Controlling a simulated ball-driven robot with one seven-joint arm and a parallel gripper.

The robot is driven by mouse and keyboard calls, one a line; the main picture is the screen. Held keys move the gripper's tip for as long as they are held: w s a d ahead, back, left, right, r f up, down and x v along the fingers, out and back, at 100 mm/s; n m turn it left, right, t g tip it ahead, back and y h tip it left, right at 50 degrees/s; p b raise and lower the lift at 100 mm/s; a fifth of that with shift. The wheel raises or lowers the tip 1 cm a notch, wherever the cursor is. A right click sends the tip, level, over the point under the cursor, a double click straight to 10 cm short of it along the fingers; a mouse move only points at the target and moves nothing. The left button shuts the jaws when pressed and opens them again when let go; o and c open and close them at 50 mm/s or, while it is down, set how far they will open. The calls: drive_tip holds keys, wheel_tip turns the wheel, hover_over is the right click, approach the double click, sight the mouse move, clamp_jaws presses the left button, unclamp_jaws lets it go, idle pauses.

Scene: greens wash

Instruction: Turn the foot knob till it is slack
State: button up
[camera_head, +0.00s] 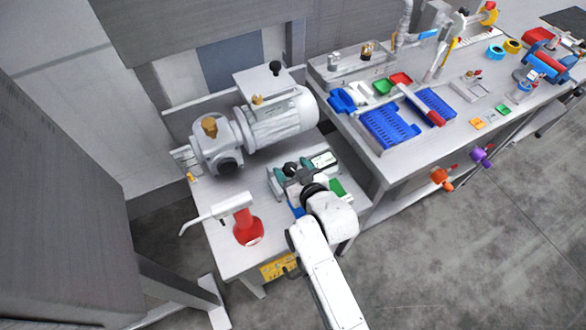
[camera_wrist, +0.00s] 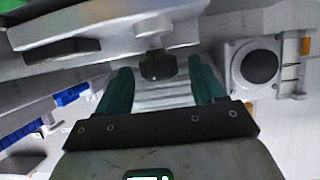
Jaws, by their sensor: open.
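A black knob (camera_wrist: 157,65), which I take to be the foot knob, shows in the wrist view below a grey metal bar with a short stem. My gripper (camera_wrist: 162,75) is open, with one teal finger on each side of the knob and a visible gap to each. I cannot tell whether the fingertips reach fully past it. In the head view my gripper (camera_head: 291,173) is over the small table, in front of the motor, and a dark knob (camera_head: 290,168) shows at its teal fingers. My wrist hides much of that spot.
A grey ribbed motor (camera_head: 275,120) with a pump head stands behind my gripper. The workbench on the right holds blue trays (camera_head: 388,128) and several tools. The floor at right is clear.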

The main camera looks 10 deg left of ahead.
drive_tip(key=v, duration=1)
drive_tip(key=shift+s+d+b, duration=0.25)
drive_tip(key=shift+s+b, duration=0.1)
drive_tip(key=shift+b, duration=0.05)
